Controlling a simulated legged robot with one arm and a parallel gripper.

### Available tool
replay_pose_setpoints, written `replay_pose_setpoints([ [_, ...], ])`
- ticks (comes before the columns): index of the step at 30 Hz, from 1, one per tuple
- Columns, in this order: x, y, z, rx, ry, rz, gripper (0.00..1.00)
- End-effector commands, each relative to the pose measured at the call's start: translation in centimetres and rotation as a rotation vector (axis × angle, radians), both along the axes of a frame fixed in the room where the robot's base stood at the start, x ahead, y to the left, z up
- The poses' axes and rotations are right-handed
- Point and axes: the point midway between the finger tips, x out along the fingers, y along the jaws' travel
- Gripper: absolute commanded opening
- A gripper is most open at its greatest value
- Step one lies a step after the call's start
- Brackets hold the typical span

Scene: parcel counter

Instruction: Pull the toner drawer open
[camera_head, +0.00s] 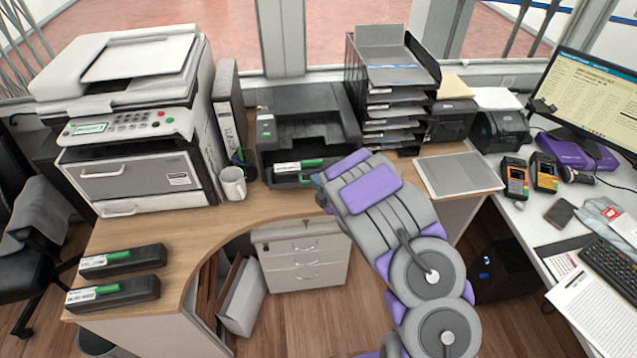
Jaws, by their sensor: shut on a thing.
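The black printer (310,118) stands at the back middle of the wooden desk. Its toner drawer (283,178) is low on the front, and a white label and a green strip show there. I cannot tell how far the drawer is out. My gripper (322,184) is at the right part of the drawer front, shut on it. The fingertips and the grasped spot are mostly hidden by my grey and purple wrist. Two black toner cartridges (122,261) (112,293) with green strips lie on the desk's left front part.
A white mug (233,184) stands left of the drawer, by a large grey-white copier (135,110). A stack of trays (392,100) and a flat grey pad (458,174) are on the right. The desk in front of the drawer is mostly bare up to its curved edge.

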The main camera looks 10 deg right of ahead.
Motion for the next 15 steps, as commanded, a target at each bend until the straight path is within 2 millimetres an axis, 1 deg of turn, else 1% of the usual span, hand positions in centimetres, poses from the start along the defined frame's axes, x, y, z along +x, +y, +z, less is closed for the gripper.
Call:
replay_pose_setpoints([
  [1, -0.17, 0.47, -0.26, -0.002, 0.005, 0.013, 0.0],
  [10, -0.15, 0.42, -0.24, -0.003, 0.006, 0.008, 0.0],
  [11, -0.15, 0.42, -0.25, -0.003, 0.006, 0.008, 0.11],
  [15, -0.16, 0.29, -0.13, -0.001, 0.003, 0.007, 0.25],
])
